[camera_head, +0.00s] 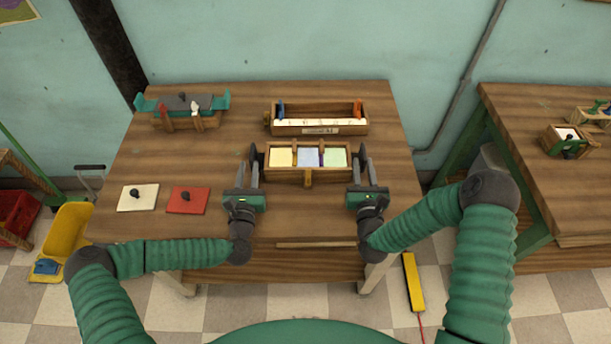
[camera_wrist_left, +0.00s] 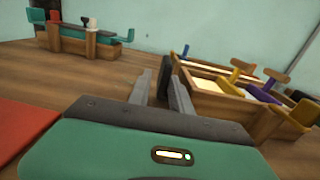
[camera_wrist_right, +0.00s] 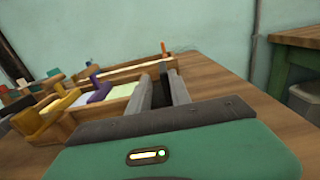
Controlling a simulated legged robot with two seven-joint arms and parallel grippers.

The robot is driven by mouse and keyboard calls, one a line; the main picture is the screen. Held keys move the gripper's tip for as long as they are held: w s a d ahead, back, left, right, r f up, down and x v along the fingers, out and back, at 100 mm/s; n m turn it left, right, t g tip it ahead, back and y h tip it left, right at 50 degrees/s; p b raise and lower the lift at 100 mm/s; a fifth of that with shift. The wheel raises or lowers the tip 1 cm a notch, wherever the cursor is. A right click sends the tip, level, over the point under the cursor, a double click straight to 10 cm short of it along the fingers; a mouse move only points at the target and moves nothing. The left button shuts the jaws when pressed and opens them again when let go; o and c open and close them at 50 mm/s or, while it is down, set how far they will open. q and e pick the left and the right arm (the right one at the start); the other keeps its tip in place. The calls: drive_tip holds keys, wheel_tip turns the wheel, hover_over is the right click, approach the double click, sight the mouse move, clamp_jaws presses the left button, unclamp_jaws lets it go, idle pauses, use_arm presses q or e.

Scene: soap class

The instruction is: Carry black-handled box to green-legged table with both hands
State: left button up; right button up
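The wooden box (camera_head: 307,176) with yellow, blue and green squares inside sits near the middle of the wooden table. A dark upright piece, seemingly its black handle, shows at each end, in the left wrist view (camera_wrist_left: 164,76) and the right wrist view (camera_wrist_right: 172,84). My left gripper (camera_head: 248,170) is at the box's left end and my right gripper (camera_head: 364,171) at its right end. Each has its fingers apart, beside or around the dark piece; contact is unclear. The green-legged table (camera_head: 527,165) stands at the far right, its left leg (camera_head: 462,142) green.
A second wooden box (camera_head: 320,127) stands close behind. A teal-ended rack (camera_head: 183,112) is at the back left. White (camera_head: 138,198) and red (camera_head: 187,200) plates lie at left. The green-legged table bears small boxes (camera_head: 566,141) at right; its left part is clear. A yellow bar (camera_head: 413,283) lies on the floor.

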use_arm(q)
clamp_jaws()
use_arm(e)
drive_tip(key=shift+d, duration=0.1)
clamp_jaws()
use_arm(q)
drive_tip(key=shift+d, duration=0.1)
use_arm(e)
drive_tip(key=shift+f, duration=0.15)
idle(0.5)
